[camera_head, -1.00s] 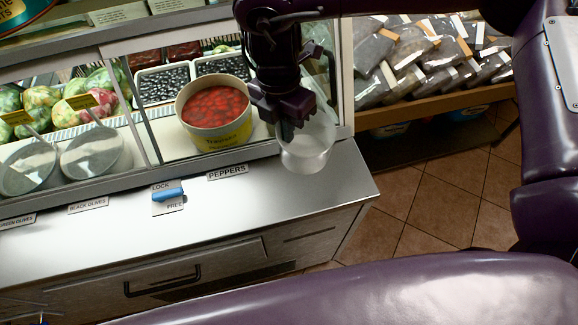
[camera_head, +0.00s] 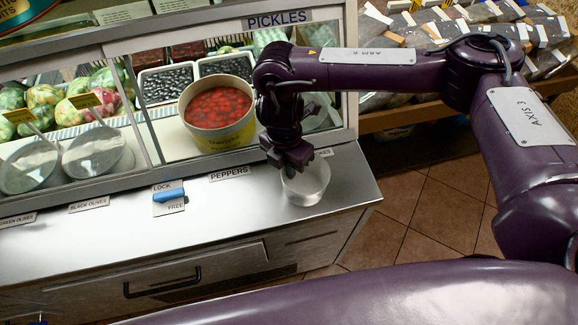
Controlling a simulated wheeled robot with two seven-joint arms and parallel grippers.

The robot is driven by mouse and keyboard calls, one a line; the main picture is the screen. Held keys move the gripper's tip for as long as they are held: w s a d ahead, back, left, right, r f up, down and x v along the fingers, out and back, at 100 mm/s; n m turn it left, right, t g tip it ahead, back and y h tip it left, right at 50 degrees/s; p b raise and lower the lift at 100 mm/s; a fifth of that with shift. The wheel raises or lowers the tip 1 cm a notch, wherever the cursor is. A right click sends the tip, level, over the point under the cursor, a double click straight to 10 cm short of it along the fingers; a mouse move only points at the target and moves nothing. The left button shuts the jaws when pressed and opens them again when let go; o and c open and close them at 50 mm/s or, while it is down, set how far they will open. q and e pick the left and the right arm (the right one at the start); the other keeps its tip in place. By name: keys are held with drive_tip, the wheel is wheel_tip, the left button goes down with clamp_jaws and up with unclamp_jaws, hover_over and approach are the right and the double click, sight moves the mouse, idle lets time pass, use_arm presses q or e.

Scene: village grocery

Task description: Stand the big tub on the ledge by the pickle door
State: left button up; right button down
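The big tub, a clear, empty-looking plastic tub (camera_head: 307,186), is upright at the right end of the steel ledge (camera_head: 225,205). It appears to rest on the ledge, though a small gap could not be seen. My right gripper (camera_head: 290,167) reaches down from above, its fingers at the tub's left rear rim. The fingers appear shut on the rim; the contact is partly hidden. The pickle door lies behind my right arm, under the PICKLES sign (camera_head: 278,19), mostly hidden. My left gripper is not in view.
A yellow tub of red peppers (camera_head: 217,113) stands inside the case behind the PEPPERS label (camera_head: 230,172). A blue lock lever (camera_head: 169,194) is on the ledge to the left. The ledge between lever and clear tub is bare. Its right edge drops to a tiled floor (camera_head: 405,210).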

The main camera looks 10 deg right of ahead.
drive_tip(key=shift+s+f, duration=0.1)
drive_tip(key=c, duration=1.7)
unclamp_jaws()
drive_tip(key=shift+r, duration=0.45)
drive_tip(key=r, duration=0.7)
drive_tip(key=w+r, duration=0.1)
drive_tip(key=r, duration=0.3)
drive_tip(key=shift+a+r, duration=0.2)
drive_tip(key=shift+a, duration=0.15)
